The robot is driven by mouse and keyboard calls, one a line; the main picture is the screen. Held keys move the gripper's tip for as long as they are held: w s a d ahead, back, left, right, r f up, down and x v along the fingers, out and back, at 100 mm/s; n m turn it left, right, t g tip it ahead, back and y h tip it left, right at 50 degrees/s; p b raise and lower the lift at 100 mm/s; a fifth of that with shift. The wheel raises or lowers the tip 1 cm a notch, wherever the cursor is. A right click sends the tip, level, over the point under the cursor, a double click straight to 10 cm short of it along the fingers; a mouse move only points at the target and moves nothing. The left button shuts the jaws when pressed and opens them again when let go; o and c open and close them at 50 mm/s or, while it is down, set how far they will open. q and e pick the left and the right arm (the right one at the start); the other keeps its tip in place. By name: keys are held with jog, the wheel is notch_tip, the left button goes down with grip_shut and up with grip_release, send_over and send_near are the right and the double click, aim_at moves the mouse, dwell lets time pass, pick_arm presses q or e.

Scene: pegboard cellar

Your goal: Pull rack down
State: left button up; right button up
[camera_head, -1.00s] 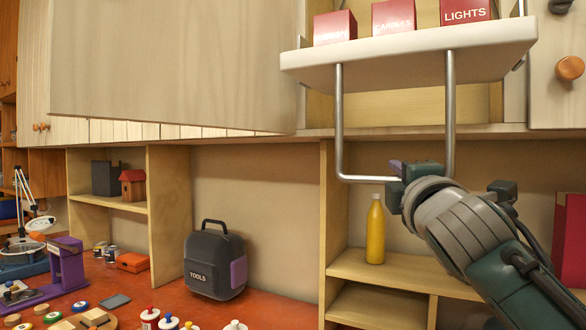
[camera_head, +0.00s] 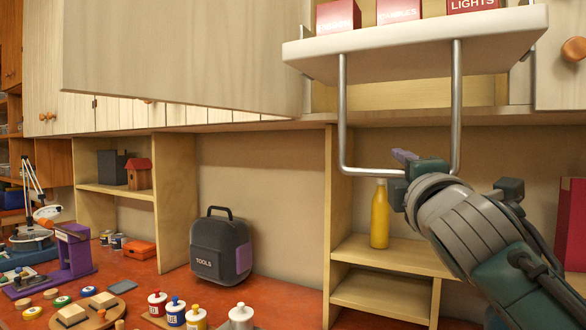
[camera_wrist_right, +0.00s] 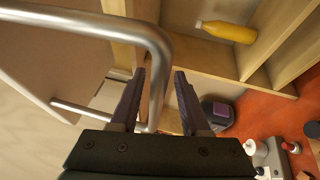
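The pull-down rack (camera_head: 420,55) is a pale shelf with a metal U-shaped handle (camera_head: 344,115) hanging below it. It stands high in front of the open cabinet. My right gripper (camera_head: 404,157) is at the handle's bottom bar. In the right wrist view, its purple fingers (camera_wrist_right: 160,75) are spread, with the metal bar (camera_wrist_right: 100,28) running between them and a gap beside it. Contact between fingers and bar is not clear. The gripper body hides part of the bar in the head view. My left gripper is not in view.
Red boxes (camera_head: 399,11) stand on the rack. A yellow bottle (camera_head: 380,215) stands on a wooden shelf below the handle. A dark tool bag (camera_head: 220,250) sits on the red worktop, left of the shelf divider (camera_head: 338,225). A raised cabinet door (camera_head: 190,60) spans the upper left.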

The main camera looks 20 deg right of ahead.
jog(key=b+v, duration=0.2)
jog(key=v, duration=0.8)
dwell(0.4)
